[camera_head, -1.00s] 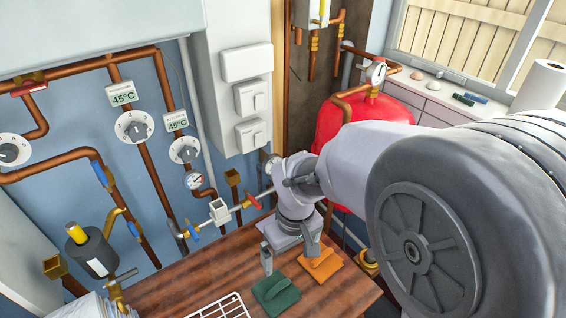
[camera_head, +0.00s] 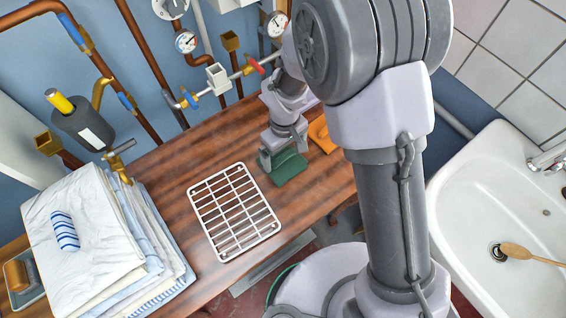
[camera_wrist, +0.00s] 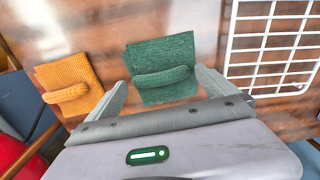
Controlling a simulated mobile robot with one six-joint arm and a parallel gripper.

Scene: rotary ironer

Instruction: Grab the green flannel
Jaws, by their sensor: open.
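The green flannel (camera_head: 288,168) lies folded on the wooden worktop, with a raised roll across its top. In the wrist view the green flannel (camera_wrist: 162,66) shows in front of and partly between the two fingers. My gripper (camera_head: 281,166) is open and empty, just above the flannel's left side in the head view. It also shows in the wrist view (camera_wrist: 160,88), with one finger on each side of the flannel's near part. I cannot tell whether the fingers touch the flannel.
An orange flannel (camera_head: 322,134) lies beside the green one, partly behind my arm; it also shows in the wrist view (camera_wrist: 70,88). A white wire rack (camera_head: 235,212) lies on the worktop (camera_head: 165,172). A stack of folded linen (camera_head: 95,240) stands left, a sink (camera_head: 500,210) right.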

